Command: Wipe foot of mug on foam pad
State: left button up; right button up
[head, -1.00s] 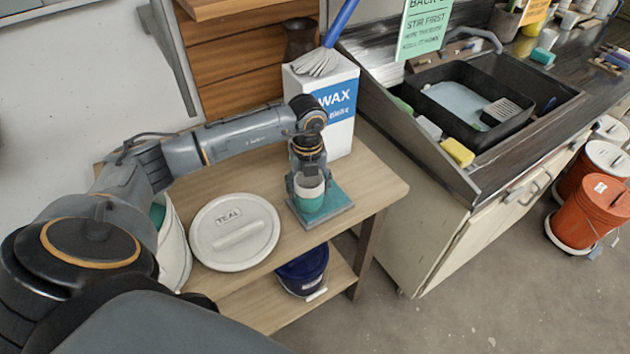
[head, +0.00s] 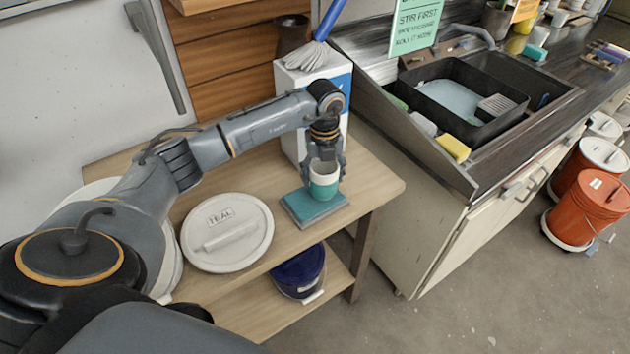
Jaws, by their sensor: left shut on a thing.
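The mug (head: 323,187) has a white upper part and a teal lower part. My left gripper (head: 324,170) is shut on it, with fingers on both sides, and holds it upright. The foam pad (head: 311,211) is teal on a grey base and lies near the right end of the wooden table. The mug is over the pad's back right part. I cannot tell whether its foot touches the pad or is just above it. My right gripper is not in view.
A white lid marked TEAL (head: 227,233) lies left of the pad. A white and blue wax box (head: 291,105) stands behind my gripper. A dark blue bucket (head: 299,272) is on the lower shelf. The sink counter (head: 440,150) is to the right.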

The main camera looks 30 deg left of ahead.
pick_arm(q)
jog(key=shift+w+d, duration=0.2)
jog(key=shift+w, duration=0.15)
jog(key=shift+s+a+p, duration=0.2)
jog(key=shift+s+p, duration=0.05)
jog(key=shift+s, duration=0.2)
jog(key=shift+s+a+p, duration=0.2)
jog(key=shift+s+p, duration=0.05)
jog(key=shift+s, duration=0.2)
jog(key=shift+s+a+p, duration=0.25)
jog(key=shift+s+a, duration=0.05)
jog(key=shift+s, duration=0.5)
jog(key=shift+s+a+p, duration=0.3)
jog(key=shift+s+a, duration=0.05)
jog(key=shift+s, duration=0.4)
jog(key=shift+s+a+p, duration=0.25)
jog(key=shift+s+a, duration=0.05)
jog(key=shift+s, duration=0.5)
jog(key=shift+w+d+b, duration=0.45)
jog(key=shift+w+b, duration=0.05)
jog(key=shift+w, duration=0.6)
jog(key=shift+w+d+b, duration=0.45)
jog(key=shift+w+b, duration=0.05)
jog(key=shift+w, duration=0.65)
jog(key=shift+w+d+b, duration=0.45)
jog(key=shift+w+b, duration=0.05)
jog(key=shift+w, duration=0.6)
jog(key=shift+r, duration=0.1)
